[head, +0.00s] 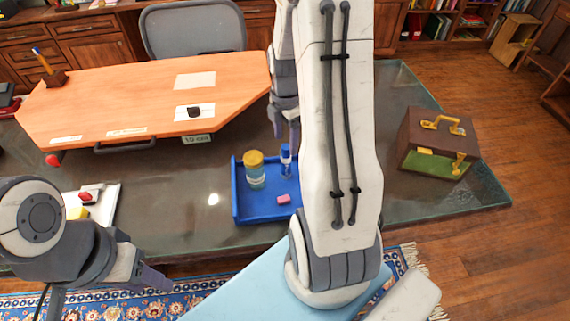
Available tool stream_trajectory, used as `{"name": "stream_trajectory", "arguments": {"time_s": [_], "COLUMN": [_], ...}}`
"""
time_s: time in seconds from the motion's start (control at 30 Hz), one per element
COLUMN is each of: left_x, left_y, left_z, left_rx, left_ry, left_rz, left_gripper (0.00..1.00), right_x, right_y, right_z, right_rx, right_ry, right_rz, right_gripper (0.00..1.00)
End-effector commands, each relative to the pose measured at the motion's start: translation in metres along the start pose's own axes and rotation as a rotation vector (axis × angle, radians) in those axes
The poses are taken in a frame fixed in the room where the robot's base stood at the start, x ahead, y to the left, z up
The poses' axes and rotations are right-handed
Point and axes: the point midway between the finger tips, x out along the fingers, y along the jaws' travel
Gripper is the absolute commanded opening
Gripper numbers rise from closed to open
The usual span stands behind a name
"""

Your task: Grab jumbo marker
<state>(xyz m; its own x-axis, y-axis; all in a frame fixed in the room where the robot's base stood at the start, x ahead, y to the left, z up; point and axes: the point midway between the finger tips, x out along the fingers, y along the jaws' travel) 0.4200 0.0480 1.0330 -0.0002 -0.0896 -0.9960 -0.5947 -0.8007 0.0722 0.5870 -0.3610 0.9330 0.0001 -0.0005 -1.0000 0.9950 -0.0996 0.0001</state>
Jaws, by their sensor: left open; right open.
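A short blue cylinder with a pale band (286,158), which looks like the jumbo marker, stands upright in the blue tray (237,200) on the dark glass-topped desk. My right gripper (285,128) is open and points down just above and behind it. No contact is clear, and my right arm covers the tray's right side. My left gripper (152,280) is open and empty at the lower left, over the desk's front edge, away from the tray.
In the tray are a yellow-lidded jar (255,170) and a pink eraser (284,199). An orange board (130,95) holds papers and a pen holder (54,78). A brown case (437,140) stands at right. Desk between tray and white sheet (105,205) is clear.

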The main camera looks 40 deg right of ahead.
Motion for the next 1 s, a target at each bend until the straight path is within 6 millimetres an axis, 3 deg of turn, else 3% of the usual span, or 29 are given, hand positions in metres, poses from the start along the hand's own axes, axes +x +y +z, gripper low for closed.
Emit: {"name": "stream_trajectory", "arguments": {"time_s": [0.1, 0.37, 0.6, 0.93, 0.97, 1.0], "left_x": [0.0, -0.001, -0.004, -0.004, -0.004, -0.004], "left_y": [0.0, 0.0, 0.0, 0.0, 0.0, 0.0], "left_z": [0.0, 0.0, 0.0, 0.0, 0.0, 0.0], "left_rx": [0.0, 0.0, 0.0, 0.0, 0.0, 0.0], "left_ry": [0.0, 0.0, 0.0, 0.0, 0.0, 0.0], "left_rz": [0.0, 0.0, 0.0, 0.0, 0.0, 0.0], "left_gripper": [0.45, 0.45, 0.45, 0.45, 0.45, 0.45], "right_x": [0.02, 0.041, 0.077, 0.086, 0.086, 0.086], "right_y": [-0.001, -0.002, -0.006, -0.005, -0.005, -0.005], "right_z": [-0.001, -0.002, -0.003, -0.002, -0.002, -0.002], "right_rx": [0.0, 0.001, 0.001, 0.002, 0.002, 0.002], "right_ry": [0.002, 0.002, 0.002, 0.0, 0.0, 0.0], "right_rz": [-0.005, -0.004, -0.005, 0.0, 0.0, 0.0], "right_gripper": [0.74, 0.74, 0.74, 0.74, 0.71, 0.55]}}
